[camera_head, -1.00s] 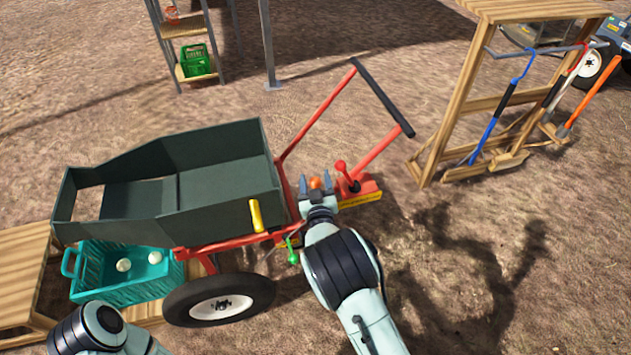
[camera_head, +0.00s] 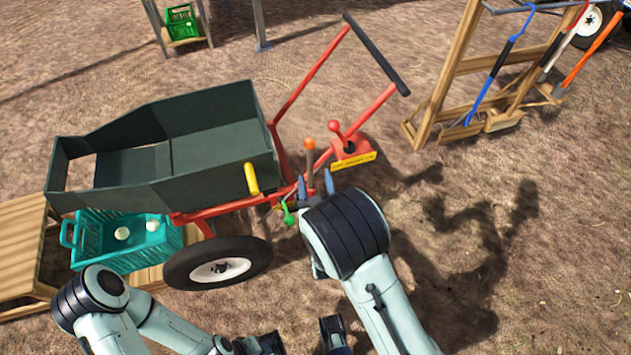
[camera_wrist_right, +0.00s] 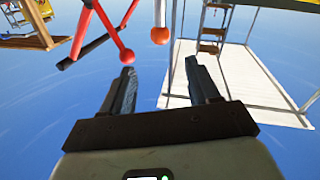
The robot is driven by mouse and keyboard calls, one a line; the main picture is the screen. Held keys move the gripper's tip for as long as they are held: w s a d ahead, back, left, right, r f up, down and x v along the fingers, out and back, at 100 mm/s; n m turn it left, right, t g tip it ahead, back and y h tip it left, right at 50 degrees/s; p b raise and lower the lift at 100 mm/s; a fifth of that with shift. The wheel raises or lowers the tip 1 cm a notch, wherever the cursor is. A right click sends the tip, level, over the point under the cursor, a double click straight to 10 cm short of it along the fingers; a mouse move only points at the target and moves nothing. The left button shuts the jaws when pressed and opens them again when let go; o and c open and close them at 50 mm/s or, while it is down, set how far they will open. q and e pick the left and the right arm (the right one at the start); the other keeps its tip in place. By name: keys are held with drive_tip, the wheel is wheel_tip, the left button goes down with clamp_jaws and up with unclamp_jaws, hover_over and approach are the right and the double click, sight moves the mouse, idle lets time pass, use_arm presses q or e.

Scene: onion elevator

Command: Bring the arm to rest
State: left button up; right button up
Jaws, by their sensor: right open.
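My right gripper (camera_head: 315,184) is low at the handle end of the cart, just below the orange-knobbed lever (camera_head: 309,144). In the right wrist view my right gripper (camera_wrist_right: 160,84) is open with nothing between its fingers. The orange knob (camera_wrist_right: 160,35) is beyond the fingertips, apart from them. A red-knobbed lever (camera_head: 334,127) stands beside it and also shows in the wrist view (camera_wrist_right: 126,56).
The cart has a dark green bed (camera_head: 170,165), a yellow handle (camera_head: 251,179), a wheel (camera_head: 217,266) and a black push bar (camera_head: 376,55). A teal crate (camera_head: 120,243) with white onions is at the left. A wooden tool rack (camera_head: 450,90) stands at the right. Bare ground lies between.

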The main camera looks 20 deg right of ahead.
idle(0.5)
drive_tip(key=s+d+f+m+g+y+p, duration=0.1)
drive_tip(key=s+d+f+g+p, duration=0.15)
drive_tip(key=s+f+g, duration=0.45)
drive_tip(key=s+d+f+m+g+p, duration=0.1)
drive_tip(key=s+d+f+g+p, duration=0.15)
drive_tip(key=f, duration=0.75)
drive_tip(key=s+a+f+m+g+y+p, duration=0.1)
drive_tip(key=s+a+g+y+p, duration=0.1)
drive_tip(key=s, duration=0.8)
drive_tip(key=s+a+f+m+g+y+p, duration=0.1)
drive_tip(key=s+a+g+y+p, duration=0.2)
drive_tip(key=s+g, duration=0.4)
drive_tip(key=s+a, duration=0.1)
drive_tip(key=s, duration=0.2)
drive_tip(key=shift+s+f+y, duration=0.3)
drive_tip(key=shift+s+f, duration=0.05)
drive_tip(key=shift+f, duration=0.05)
